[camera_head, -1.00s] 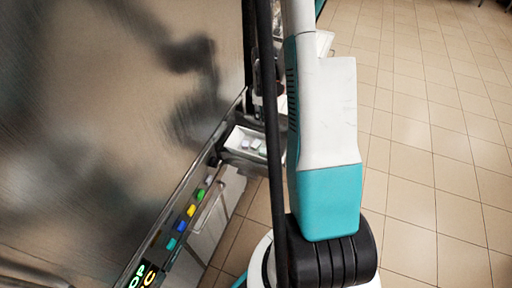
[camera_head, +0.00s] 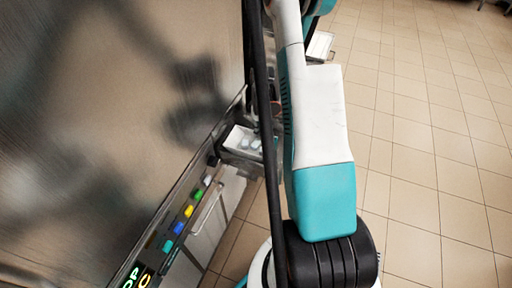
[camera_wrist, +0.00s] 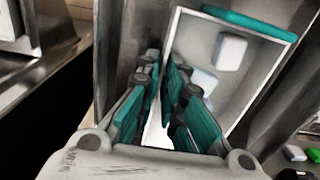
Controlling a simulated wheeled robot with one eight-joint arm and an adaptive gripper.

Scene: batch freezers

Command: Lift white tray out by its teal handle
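The white tray (camera_head: 231,136) sits in a metal holder at the freezer's front in the head view, partly behind a dark vertical bar. In the wrist view the white tray (camera_wrist: 262,98) fills the upper right, with pale blocks (camera_wrist: 230,51) inside. Its teal handle (camera_wrist: 250,24) runs along its far rim. My gripper (camera_wrist: 163,60) has teal-padded fingers with a narrow gap between them. The fingers appear beside the tray's left wall and overlap it in the picture; contact cannot be told. The handle is not between them.
A second pale tray-like object (camera_head: 320,46) shows beyond my arm. The tiled floor (camera_head: 430,150) at the right is clear.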

